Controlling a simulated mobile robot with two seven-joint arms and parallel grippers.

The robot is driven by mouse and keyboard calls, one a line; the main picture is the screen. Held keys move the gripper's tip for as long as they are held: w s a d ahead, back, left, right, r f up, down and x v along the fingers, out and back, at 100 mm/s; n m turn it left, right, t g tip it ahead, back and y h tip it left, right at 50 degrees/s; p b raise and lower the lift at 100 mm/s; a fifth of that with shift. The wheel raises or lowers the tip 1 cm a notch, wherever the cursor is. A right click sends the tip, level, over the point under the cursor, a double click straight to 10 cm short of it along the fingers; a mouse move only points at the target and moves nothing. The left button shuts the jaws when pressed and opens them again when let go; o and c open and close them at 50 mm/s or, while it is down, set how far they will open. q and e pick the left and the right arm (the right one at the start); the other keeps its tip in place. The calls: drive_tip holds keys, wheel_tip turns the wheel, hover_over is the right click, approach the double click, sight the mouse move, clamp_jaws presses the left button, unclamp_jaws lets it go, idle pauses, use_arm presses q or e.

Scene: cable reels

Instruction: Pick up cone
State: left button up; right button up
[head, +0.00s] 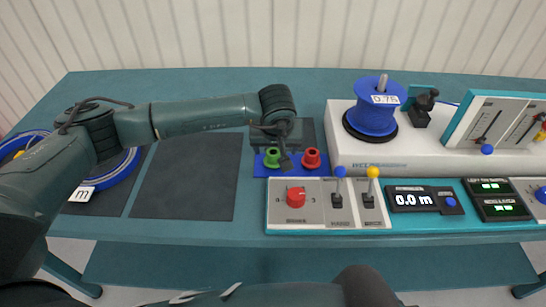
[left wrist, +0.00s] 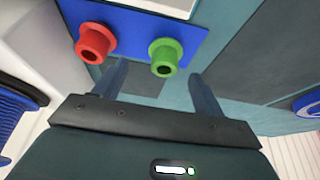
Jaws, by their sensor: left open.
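A green cone (head: 272,157) and a red cone (head: 311,158) stand side by side on a blue plate (head: 290,171) on the table. Both look like flanged, hollow-topped pieces. My left gripper (head: 284,150) is above the plate, close to the green cone. In the left wrist view the green cone (left wrist: 165,56) lies just beyond the gap between the open fingers of my left gripper (left wrist: 158,72). The red cone (left wrist: 95,42) is outside the fingers, to the left. Nothing is held. My right gripper is not in view.
A blue reel (head: 372,117) on a white machine (head: 350,150) stands to the right. A control panel (head: 250,217) with a red knob and levers lies in front of the cones. A dark mat (head: 187,180) on the left is clear. Another blue reel (head: 125,170) lies at the far left.

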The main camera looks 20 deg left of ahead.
use_arm(q)
drive_tip(key=x, duration=0.3)
drive_tip(key=p+x, duration=0.1)
drive_tip(key=x, duration=0.1)
drive_tip(key=shift+a+f, duration=0.15)
drive_tip(key=shift+a, duration=0.2)
drive_tip(key=c, duration=1)
wheel_tip(320, 180, up, 10)
drive_tip(key=shift+s+r+b, duration=0.1)
drive_tip(key=shift+b, duration=0.5)
drive_tip(key=shift+c, duration=0.2)
drive_tip(key=o, duration=0.3)
drive_tip(key=c, duration=0.3)
